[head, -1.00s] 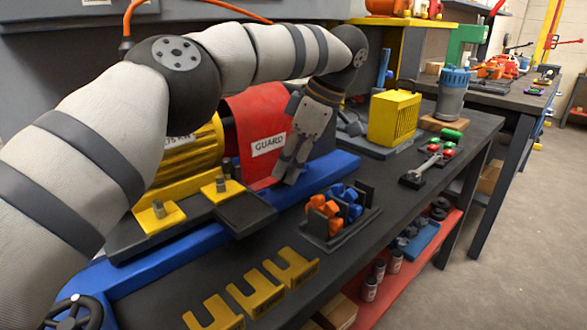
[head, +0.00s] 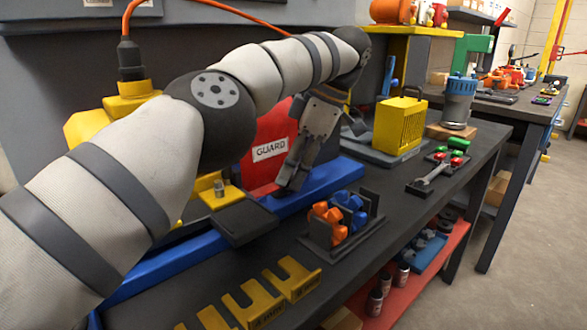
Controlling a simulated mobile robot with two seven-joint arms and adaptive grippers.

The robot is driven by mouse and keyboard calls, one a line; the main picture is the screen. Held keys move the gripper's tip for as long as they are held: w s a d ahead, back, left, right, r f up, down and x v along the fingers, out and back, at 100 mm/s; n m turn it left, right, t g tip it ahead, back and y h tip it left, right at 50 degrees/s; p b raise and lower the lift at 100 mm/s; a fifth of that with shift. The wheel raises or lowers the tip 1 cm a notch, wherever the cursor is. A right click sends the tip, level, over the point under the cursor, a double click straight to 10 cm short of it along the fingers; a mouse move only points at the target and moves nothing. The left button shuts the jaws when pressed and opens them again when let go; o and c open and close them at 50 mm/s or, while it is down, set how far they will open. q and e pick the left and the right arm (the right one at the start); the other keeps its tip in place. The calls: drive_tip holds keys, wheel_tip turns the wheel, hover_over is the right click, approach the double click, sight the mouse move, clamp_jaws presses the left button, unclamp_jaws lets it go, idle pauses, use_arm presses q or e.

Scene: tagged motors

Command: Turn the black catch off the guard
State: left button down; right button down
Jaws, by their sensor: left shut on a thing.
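The red guard (head: 266,163), with a white label reading GUARD, stands on a blue base (head: 325,185) and is partly hidden by my left arm. My left gripper (head: 289,180) points down at the guard's right lower side, close against it. Its fingers are closed together on something small at their tips. The black catch itself is not clearly visible; it seems to be covered by the fingers. My right gripper does not show.
A dark rack (head: 340,232) with orange and blue pieces stands in front. Yellow slotted brackets (head: 262,302) lie along the front edge. A yellow ribbed box (head: 399,125) and a wrench (head: 435,172) are to the right. Some bench between them is bare.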

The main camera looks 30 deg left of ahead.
use_arm(q)
drive_tip(key=c, duration=1.2)
unclamp_jaws()
drive_tip(key=shift+c, duration=0.2)
